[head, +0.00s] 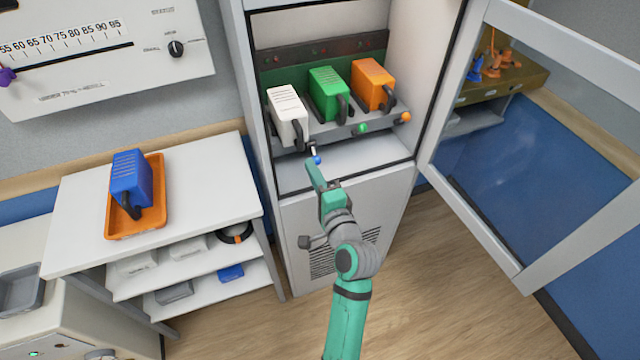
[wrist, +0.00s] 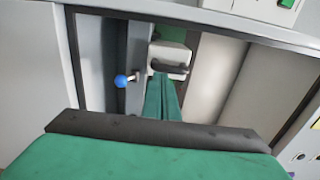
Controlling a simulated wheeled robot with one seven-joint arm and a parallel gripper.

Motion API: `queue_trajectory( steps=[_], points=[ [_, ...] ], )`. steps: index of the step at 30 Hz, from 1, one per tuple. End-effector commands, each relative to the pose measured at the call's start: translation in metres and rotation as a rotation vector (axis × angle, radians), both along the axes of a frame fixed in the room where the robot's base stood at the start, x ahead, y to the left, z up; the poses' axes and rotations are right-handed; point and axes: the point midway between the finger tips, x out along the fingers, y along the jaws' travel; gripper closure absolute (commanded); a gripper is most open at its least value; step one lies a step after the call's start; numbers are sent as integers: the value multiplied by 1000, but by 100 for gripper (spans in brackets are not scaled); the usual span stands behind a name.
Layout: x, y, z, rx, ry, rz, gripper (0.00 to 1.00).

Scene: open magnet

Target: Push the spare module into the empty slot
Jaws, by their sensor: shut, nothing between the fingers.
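A blue module (head: 131,176) with a dark handle stands in an orange tray (head: 158,221) on the shelf unit at left; it may be the spare. In the open cabinet, a white module (head: 288,113), a green module (head: 327,92) and an orange module (head: 372,82) stand side by side on a rack. No slot there looks empty. A blue knob (head: 318,160) sits on a lever below the white module. My gripper (head: 313,170) is shut and empty close to this knob. The wrist view shows my fingers (wrist: 162,100) right of the blue knob (wrist: 121,81), below the white module (wrist: 171,56).
The glass cabinet door (head: 545,130) stands open at right. A green knob (head: 362,127) and an orange knob (head: 405,117) stick out at the rack's front. The cabinet side wall lies close left of my gripper. The shelf unit's top (head: 210,180) is clear right of the tray.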

Motion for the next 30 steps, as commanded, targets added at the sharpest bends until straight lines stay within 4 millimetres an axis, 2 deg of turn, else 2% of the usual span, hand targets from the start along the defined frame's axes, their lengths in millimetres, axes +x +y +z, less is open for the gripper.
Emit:
queue_trajectory(
  steps=[3, 9, 24, 30],
  points=[
    [18, 6, 1, -1, 0, 0, 100],
    [37, 12, 0, -1, 0, 0, 100],
    [44, 14, 0, -1, 0, 0, 100],
    [74, 25, 0, -1, 0, 2, 100]
  ],
)
